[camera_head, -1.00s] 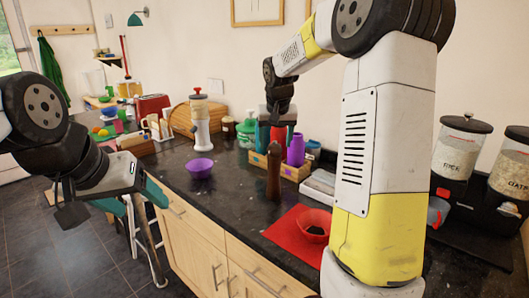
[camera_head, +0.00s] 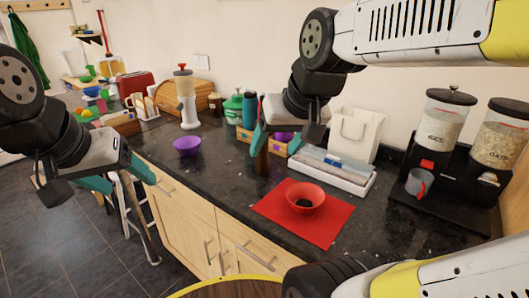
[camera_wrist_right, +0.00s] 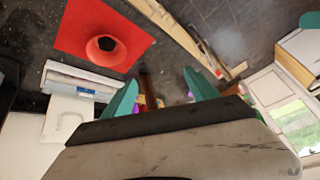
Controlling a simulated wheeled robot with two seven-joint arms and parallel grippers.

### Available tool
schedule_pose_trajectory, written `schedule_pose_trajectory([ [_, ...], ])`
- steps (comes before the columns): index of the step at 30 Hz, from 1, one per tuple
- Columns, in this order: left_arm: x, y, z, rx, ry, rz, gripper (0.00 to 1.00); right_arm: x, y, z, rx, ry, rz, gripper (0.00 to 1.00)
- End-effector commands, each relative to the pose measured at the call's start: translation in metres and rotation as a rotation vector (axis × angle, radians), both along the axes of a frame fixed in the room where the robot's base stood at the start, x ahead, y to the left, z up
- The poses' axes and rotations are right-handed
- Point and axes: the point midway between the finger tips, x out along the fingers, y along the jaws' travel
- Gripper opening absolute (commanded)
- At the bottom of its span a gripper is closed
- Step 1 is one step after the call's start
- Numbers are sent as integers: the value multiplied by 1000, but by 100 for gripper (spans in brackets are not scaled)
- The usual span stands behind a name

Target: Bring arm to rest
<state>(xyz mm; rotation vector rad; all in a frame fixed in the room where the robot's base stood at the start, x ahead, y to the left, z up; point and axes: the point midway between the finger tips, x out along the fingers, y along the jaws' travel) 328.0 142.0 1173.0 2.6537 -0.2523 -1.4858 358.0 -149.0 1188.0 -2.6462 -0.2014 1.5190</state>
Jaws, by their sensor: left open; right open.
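My right gripper (camera_head: 288,143) hangs over the worktop in the head view, open and empty, its teal fingers spread. It is in front of the wooden crate and partly hides it and the dark brown mill (camera_head: 262,166). In the right wrist view the open fingers (camera_wrist_right: 160,93) show the mill (camera_wrist_right: 147,86) beyond and between them, with no visible grip. My left gripper (camera_head: 118,178) is open and empty at the left, in front of the worktop's edge and above the floor.
A purple bowl (camera_head: 187,146) stands left. The crate (camera_head: 244,135) holds bottles. A white tray (camera_head: 352,183), paper bag (camera_head: 354,135) and dispensers (camera_head: 448,125) stand right. The worktop's front left is clear.

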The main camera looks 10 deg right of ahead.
Motion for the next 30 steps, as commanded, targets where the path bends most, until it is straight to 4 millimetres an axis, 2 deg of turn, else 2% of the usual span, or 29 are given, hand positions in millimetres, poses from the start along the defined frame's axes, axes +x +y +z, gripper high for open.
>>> schedule_pose_trajectory([
  [1,0,0,0,0,0,0,69,-12,2,-5,8,-12,8,68],
  [3,0,0,0,0,0,0,69,-23,5,-11,17,-17,18,68],
  [6,0,0,0,0,0,0,69,-30,6,-15,23,-22,24,68],
  [30,0,0,0,0,0,0,69,-31,7,-15,23,-22,26,68],
])
